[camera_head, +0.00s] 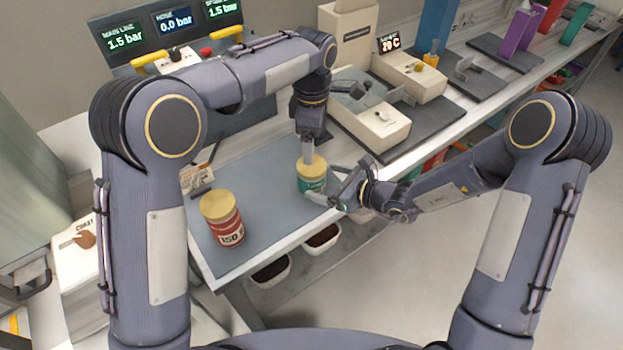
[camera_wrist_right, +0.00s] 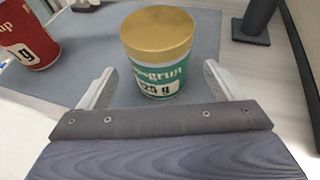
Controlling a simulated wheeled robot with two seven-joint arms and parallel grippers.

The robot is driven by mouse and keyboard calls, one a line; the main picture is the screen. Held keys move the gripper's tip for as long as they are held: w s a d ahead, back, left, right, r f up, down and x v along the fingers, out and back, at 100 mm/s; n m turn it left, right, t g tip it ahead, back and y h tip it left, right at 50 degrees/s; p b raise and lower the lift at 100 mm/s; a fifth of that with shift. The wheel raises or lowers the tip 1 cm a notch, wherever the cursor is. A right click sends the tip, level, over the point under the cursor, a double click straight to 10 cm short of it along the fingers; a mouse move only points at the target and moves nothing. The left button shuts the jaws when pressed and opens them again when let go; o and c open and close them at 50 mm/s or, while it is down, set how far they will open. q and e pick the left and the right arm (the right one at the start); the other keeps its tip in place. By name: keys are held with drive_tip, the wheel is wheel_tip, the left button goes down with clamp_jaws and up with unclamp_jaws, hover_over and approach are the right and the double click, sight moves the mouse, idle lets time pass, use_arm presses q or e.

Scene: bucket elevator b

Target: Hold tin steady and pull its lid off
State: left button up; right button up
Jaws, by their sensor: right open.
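A green tin (camera_head: 312,187) with a gold lid (camera_head: 314,167) stands upright near the front edge of the grey mat. My right gripper (camera_head: 322,186) is open at its side. In the right wrist view the green tin (camera_wrist_right: 160,83) shows between the two spread fingers, with a gap on each side, and its gold lid (camera_wrist_right: 157,32) is on. My left gripper (camera_head: 306,150) points down over the lid in the head view. Its fingers overlap the lid there, and it does not show in the wrist view. I cannot tell its opening or whether it touches.
A red tin (camera_head: 228,233) with a gold lid stands on the mat (camera_head: 260,235) to the left. It also shows in the right wrist view (camera_wrist_right: 27,38). Beige devices (camera_head: 375,125) stand behind the green tin. Bins (camera_head: 270,272) sit below the bench edge.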

sight(312, 167)
drive_tip(key=x, duration=0.5)
drive_tip(key=shift+w+a, duration=0.1)
use_arm(q)
drive_tip(key=shift+o, duration=0.3)
use_arm(e)
drive_tip(key=c, duration=1.5)
use_arm(q)
drive_tip(key=shift+o, duration=0.5)
drive_tip(key=shift+r, duration=0.3)
drive_tip(key=shift+m, duration=0.7)
wheel_tip(312, 167, down, 8)
drive_tip(key=shift+d+f, duration=0.1)
drive_tip(key=shift+f, duration=0.15)
